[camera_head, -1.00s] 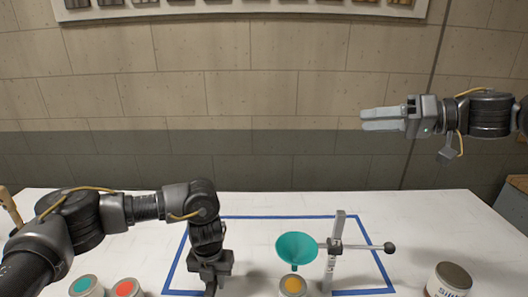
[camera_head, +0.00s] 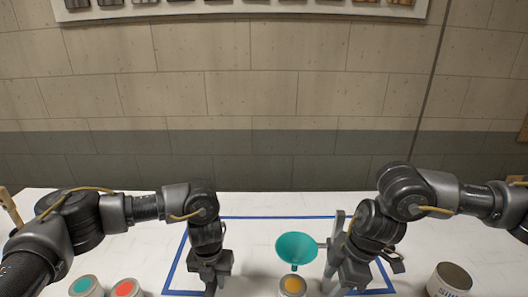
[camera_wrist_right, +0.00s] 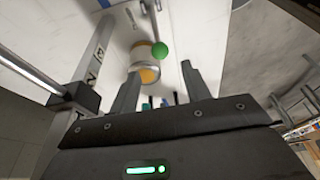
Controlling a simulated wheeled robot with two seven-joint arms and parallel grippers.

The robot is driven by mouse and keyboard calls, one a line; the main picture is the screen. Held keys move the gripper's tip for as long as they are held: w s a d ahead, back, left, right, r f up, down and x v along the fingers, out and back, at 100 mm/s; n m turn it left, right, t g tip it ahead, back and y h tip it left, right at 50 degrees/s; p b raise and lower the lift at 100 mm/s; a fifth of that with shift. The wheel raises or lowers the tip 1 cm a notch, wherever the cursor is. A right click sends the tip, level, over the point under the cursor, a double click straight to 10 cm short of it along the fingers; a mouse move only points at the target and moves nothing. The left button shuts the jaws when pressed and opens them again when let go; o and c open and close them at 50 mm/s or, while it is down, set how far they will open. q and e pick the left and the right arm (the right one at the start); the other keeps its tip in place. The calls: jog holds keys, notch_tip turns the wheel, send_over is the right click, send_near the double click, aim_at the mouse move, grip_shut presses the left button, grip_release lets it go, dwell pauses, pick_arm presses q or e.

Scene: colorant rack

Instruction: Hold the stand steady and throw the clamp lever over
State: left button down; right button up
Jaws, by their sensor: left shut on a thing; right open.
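The stand's grey post (camera_head: 338,228) rises inside the blue-taped area, partly behind my right gripper. A teal funnel (camera_head: 296,247) hangs beside it above a pot with yellow contents (camera_head: 292,286). My left gripper (camera_head: 209,291) points down left of the funnel, shut; its fingertips and its hold are cut off by the bottom edge. My right gripper (camera_head: 338,287) points down at the post, hiding the clamp and lever. In the right wrist view its open, empty fingers (camera_wrist_right: 160,92) flank a green ball (camera_wrist_right: 159,50) on a thin stem. The post (camera_wrist_right: 96,48) and dark clamp block (camera_wrist_right: 80,97) are left of them.
Teal (camera_head: 85,286) and red (camera_head: 126,288) pots stand at the front left. A labelled can (camera_head: 452,281) stands at the front right, close to my right arm. The white table (camera_head: 120,212) is clear at the back.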

jog(key=shift+x, duration=5.2)
jog(key=c, duration=1)
jog(key=shift+d+r, duration=0.1)
